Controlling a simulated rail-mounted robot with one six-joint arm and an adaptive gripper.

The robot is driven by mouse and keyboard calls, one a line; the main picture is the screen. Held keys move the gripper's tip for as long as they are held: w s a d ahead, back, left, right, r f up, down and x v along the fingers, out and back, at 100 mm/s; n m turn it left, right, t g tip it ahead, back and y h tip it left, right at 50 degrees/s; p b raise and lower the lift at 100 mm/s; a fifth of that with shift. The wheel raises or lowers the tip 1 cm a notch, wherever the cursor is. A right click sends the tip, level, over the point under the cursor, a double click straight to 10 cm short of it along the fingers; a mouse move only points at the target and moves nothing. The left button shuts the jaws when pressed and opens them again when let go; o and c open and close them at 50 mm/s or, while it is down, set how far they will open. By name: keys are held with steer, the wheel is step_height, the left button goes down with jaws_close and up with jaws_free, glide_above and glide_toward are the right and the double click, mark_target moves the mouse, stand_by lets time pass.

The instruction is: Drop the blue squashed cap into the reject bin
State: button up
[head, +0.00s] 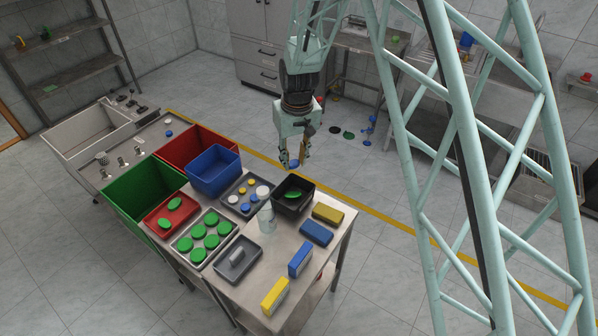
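My gripper (294,162) hangs just above and behind the black bin (278,200) at the table's back right corner, pointing down. A small blue cap (294,163) shows between its fingertips, and the fingers appear closed on it. The cap is too small here to tell how squashed it is. The black bin stands open, with a green cap (292,195) inside. I see no label that marks a reject bin.
A grey tray (229,207) with white, yellow and blue caps is left of the black bin. A clear bottle (266,218) stands in front. Yellow and blue blocks (316,233) lie to the right. Green (140,190), red (200,145) and blue bins (213,168) stand left.

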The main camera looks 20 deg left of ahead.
mark_target(296, 166)
steer(key=shift+w+d+f+b, duration=0.1)
steer(key=shift+w+f+b, duration=0.05)
steer(key=shift+f+b, duration=1.2)
steer(key=shift+w+f+b, duration=0.15)
steer(key=shift+f+b, duration=1)
steer(key=shift+f, duration=0.4)
steer(key=shift+f, duration=0.1)
steer(key=shift+f+b, duration=1.05)
steer(key=shift+f, duration=1.85)
steer(key=shift+o, duration=0.6)
steer(key=o, duration=0.6)
steer(key=shift+c, duration=0.2)
steer(key=shift+r, duration=0.1)
